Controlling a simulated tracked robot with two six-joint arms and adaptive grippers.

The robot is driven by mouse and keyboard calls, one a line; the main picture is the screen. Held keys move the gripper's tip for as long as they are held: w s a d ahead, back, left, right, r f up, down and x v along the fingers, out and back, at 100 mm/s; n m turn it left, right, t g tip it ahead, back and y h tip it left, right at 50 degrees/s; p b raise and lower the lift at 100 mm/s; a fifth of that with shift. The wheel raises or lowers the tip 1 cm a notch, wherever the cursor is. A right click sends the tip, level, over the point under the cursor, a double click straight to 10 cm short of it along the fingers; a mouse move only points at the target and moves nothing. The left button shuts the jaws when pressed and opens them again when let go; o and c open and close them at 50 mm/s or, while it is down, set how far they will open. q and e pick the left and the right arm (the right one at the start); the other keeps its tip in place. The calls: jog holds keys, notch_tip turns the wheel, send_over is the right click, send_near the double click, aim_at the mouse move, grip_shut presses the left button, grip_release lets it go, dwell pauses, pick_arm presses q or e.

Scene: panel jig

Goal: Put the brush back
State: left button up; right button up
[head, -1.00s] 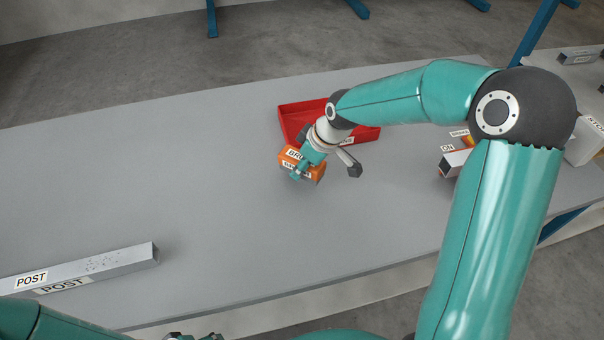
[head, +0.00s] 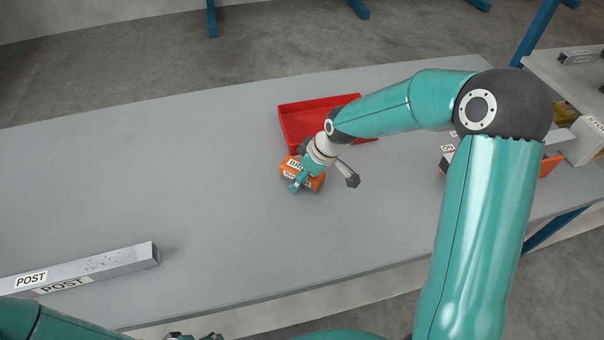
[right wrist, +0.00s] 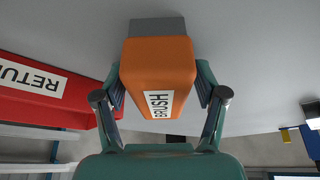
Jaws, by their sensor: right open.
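The brush (head: 316,183) is an orange block with a grey end and a BRUSH label. It is on or just above the grey table, in front of the red tray. In the right wrist view the brush (right wrist: 158,75) lies between the fingers of my right gripper (right wrist: 161,88), which is open around it. In the head view my right gripper (head: 304,175) hides part of the brush. The red tray (head: 296,130) stands behind it; its RETURN label shows in the right wrist view (right wrist: 28,78). Of my left gripper, only small dark parts (head: 190,337) show at the bottom edge.
A long grey post (head: 110,262) lies at the table's left front. Near the right end are an orange-red bin (head: 551,168) and a pale box (head: 587,140), partly behind my right arm. The middle and left of the table (head: 150,180) are clear.

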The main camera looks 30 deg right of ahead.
jog(key=v, duration=1.2)
jog(key=shift+r, duration=0.1)
